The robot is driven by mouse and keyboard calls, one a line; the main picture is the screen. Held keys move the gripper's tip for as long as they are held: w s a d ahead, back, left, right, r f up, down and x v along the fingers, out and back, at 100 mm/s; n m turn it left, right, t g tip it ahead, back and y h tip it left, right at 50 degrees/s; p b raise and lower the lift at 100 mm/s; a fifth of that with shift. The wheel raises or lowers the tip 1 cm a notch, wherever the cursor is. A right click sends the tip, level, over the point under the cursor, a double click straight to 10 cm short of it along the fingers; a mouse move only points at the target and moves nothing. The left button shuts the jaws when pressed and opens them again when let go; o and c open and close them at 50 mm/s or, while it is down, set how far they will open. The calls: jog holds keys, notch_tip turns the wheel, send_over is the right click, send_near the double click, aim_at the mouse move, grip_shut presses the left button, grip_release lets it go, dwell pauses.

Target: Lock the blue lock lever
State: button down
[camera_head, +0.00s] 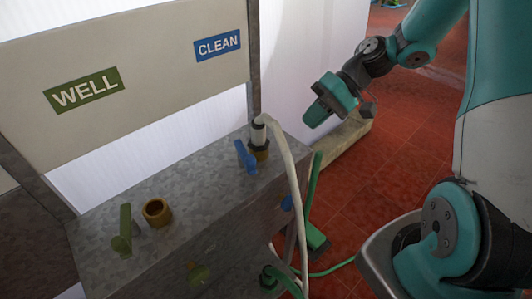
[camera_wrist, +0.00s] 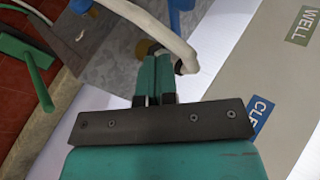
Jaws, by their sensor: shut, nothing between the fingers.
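The blue lock lever (camera_head: 245,157) stands on the grey metal box top, beside the brass fitting (camera_head: 259,148) under the CLEAN sign. A white hose with a dark and white end sits in that fitting. In the wrist view the blue lever (camera_wrist: 180,10) is at the top edge, partly cut off, behind the white hose (camera_wrist: 160,28). My gripper (camera_head: 315,113) is in the air to the right of the lever and apart from it. In the wrist view its two teal fingers (camera_wrist: 153,76) are together and empty.
A green lever (camera_head: 123,232) and an open brass fitting (camera_head: 157,212) are on the box's left part, below the WELL sign (camera_head: 83,91). The white hose (camera_head: 291,170) hangs over the box's right edge. A green-handled tool (camera_head: 313,205) stands on the red tiled floor beside the box.

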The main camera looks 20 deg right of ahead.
aim_at(244, 151)
jog(key=shift+a+r+p+x, duration=0.3)
jog(key=shift+r+p+x, duration=0.1)
jog(key=shift+x, duration=1.75)
jog(key=shift+a+r+p+x, duration=0.3)
jog(key=shift+a+p+x, duration=0.05)
jog(key=shift+x, duration=1.85)
jog(key=shift+a+r+p+x, duration=0.3)
jog(key=shift+p+x, duration=0.1)
jog(key=shift+x, duration=1.75)
